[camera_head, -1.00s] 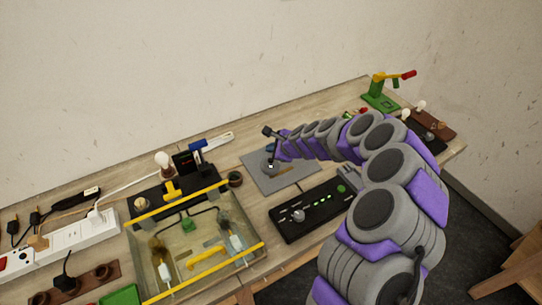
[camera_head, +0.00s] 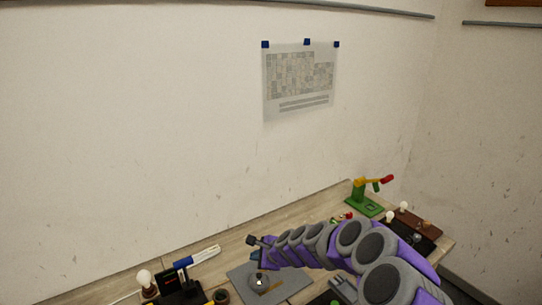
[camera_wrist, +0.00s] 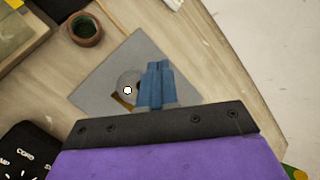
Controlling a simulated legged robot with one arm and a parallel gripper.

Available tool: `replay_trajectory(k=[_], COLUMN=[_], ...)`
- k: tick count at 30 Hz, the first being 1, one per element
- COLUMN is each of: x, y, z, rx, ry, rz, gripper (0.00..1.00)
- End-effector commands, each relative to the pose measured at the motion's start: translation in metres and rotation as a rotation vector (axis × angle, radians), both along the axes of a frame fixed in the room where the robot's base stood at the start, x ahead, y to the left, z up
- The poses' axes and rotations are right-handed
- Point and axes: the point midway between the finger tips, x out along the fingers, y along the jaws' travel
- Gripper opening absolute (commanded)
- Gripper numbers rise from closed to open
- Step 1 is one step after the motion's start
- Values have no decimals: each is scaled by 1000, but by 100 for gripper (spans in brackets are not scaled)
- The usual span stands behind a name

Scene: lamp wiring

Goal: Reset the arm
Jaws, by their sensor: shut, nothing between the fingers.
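My arm, purple and grey, reaches from the lower right over the table in the head view. My gripper (camera_head: 257,265) is at its end, above a grey mat (camera_head: 296,286). In the wrist view my blue gripper fingers (camera_wrist: 155,84) are together and hold nothing. They show over the same grey mat (camera_wrist: 105,78). A round grey piece with a bright white spot (camera_wrist: 127,90) lies on the mat beside the fingers. A small brown piece (camera_wrist: 119,101) shows beside it, partly hidden.
A green stand with a red-tipped lever (camera_head: 364,205) and bulbs (camera_head: 390,217) stand at the table's far right. A bulb (camera_head: 145,281) and a blue-and-white marker (camera_head: 197,256) are at the left. A brown cup (camera_wrist: 85,29) and a black panel (camera_wrist: 28,150) flank the mat. A paper (camera_head: 300,82) hangs on the wall.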

Motion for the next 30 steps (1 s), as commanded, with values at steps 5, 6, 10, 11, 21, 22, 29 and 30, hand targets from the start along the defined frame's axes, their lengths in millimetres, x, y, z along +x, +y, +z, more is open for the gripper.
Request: replay_trajectory(k=[5, 6, 10, 11, 21, 22, 29, 30], x=[-49, -64, -116, -127, -267, -279, -372, -388], y=[21, 23, 24, 21, -41, -49, -121, -133], z=[63, 75, 109, 116, 146, 147, 144, 143], rx=[-52, -74, -158, -182, -476, -501, -678, -699], ry=[-86, -105, -164, -179, -215, -209, -96, -68], rz=[255, 324, 538, 583, 1048, 1083, 1305, 1334], gripper=[0, 0, 0, 0, 0, 0, 0, 0])
